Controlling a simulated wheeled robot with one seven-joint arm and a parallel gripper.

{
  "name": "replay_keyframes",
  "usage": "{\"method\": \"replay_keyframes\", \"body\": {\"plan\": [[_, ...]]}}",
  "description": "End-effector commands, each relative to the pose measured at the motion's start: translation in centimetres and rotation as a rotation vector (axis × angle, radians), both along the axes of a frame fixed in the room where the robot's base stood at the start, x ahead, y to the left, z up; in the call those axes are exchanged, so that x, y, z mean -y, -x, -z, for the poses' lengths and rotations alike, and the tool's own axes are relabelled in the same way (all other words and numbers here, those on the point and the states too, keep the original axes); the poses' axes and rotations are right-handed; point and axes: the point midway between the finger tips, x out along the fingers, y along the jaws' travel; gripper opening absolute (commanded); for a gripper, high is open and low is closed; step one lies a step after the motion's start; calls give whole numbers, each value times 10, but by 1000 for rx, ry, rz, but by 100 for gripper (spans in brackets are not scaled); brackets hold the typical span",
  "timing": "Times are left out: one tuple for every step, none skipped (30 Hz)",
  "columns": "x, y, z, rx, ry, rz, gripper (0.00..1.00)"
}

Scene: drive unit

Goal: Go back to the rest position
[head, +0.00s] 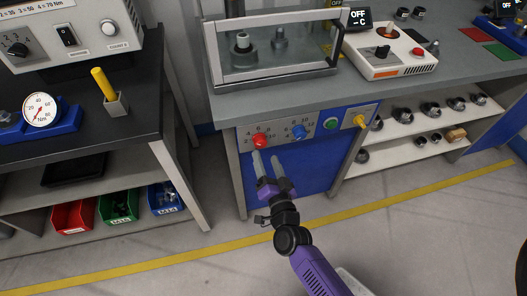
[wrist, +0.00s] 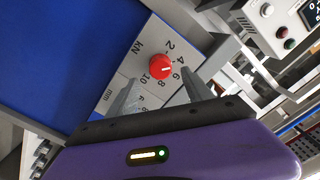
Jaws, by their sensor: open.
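My gripper (head: 267,164) is open and empty in front of the blue front panel of the grey workbench, just below a red knob (head: 261,140). In the wrist view the red knob (wrist: 160,67) lies between and beyond the two fingertips of my gripper (wrist: 163,82). The knob sits on a scale marked kN, with its white pointer line near the 6. It appears apart from the fingers. My purple arm reaches up from the lower right in the head view.
Right of the red knob are a blue knob (head: 298,132), a green button (head: 330,125) and a yellow switch (head: 360,121). A clear-sided enclosure (head: 236,74) stands on the workbench. Shelves with metal parts are at right, and a black table (head: 60,150) is at left. Floor shows between them.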

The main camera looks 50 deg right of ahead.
Motion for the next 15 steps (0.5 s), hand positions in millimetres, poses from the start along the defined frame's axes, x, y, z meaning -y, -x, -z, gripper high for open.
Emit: {"method": "replay_keyframes", "body": {"plan": [[-4, 5, 1, -1, 0, -1, 59], [-6, 8, 1, -1, 0, -1, 59], [-7, 10, 0, -1, 1, -1, 59], [-8, 12, 0, 0, 1, -1, 59], [-8, 13, 0, 0, 1, -1, 59], [-9, 14, 0, 0, 2, 0, 59], [-9, 14, 0, 0, 2, 0, 59], [-9, 15, -1, 0, 2, 0, 59], [-9, 15, -1, 0, 2, 0, 59], [-9, 15, -1, 0, 2, 0, 59], [-9, 15, -1, 1, 2, 0, 59], [-9, 15, -1, 1, 2, 0, 59], [-9, 14, -1, 1, 2, 0, 59], [-9, 14, -1, 1, 2, 0, 59], [-9, 14, -1, 1, 2, 0, 59]]}}
